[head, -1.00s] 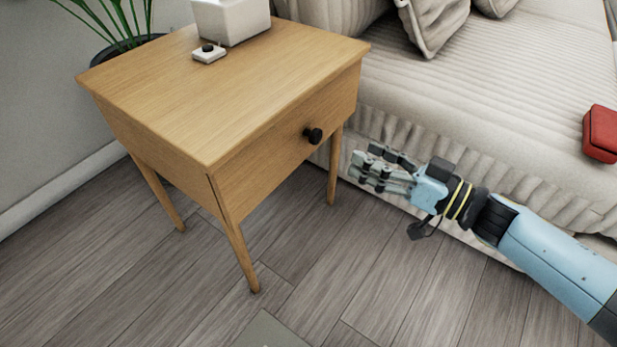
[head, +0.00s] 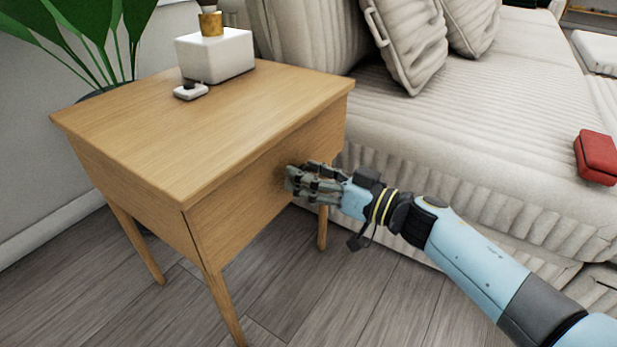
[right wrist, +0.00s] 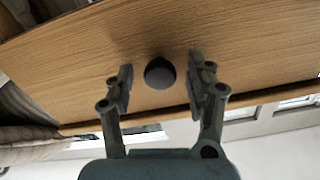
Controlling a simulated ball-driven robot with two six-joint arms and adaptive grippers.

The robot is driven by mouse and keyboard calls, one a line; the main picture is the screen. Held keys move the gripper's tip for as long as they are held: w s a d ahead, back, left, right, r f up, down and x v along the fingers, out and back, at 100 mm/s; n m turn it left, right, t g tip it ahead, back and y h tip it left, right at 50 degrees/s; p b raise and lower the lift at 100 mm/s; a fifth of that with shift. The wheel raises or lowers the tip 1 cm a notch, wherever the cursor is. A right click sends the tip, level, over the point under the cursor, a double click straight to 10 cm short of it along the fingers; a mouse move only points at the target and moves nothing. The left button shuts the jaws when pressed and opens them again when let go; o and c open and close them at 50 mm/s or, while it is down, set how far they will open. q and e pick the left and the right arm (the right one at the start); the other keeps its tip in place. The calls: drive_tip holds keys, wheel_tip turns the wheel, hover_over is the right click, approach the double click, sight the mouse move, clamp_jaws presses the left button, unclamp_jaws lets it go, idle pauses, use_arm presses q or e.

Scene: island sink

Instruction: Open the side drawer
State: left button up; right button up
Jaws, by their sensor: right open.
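The wooden side table (head: 190,125) stands at the left in the head view, with its drawer front (head: 245,200) facing right and toward me. The drawer looks closed. My right gripper (head: 292,180) is at the drawer front and hides the knob in the head view. In the right wrist view, the round dark knob (right wrist: 160,73) sits between the two open fingers of my right gripper (right wrist: 160,82), with a gap on each side. The drawer front (right wrist: 240,50) fills the background there. My left gripper is not in view.
A white box (head: 215,55) and a small white piece with a dark button (head: 190,91) stand on the tabletop. A potted plant (head: 85,40) is behind. A beige sofa (head: 470,130) with a red box (head: 597,157) is at the right. Floor in front is clear.

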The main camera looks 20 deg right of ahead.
clamp_jaws()
idle(0.4)
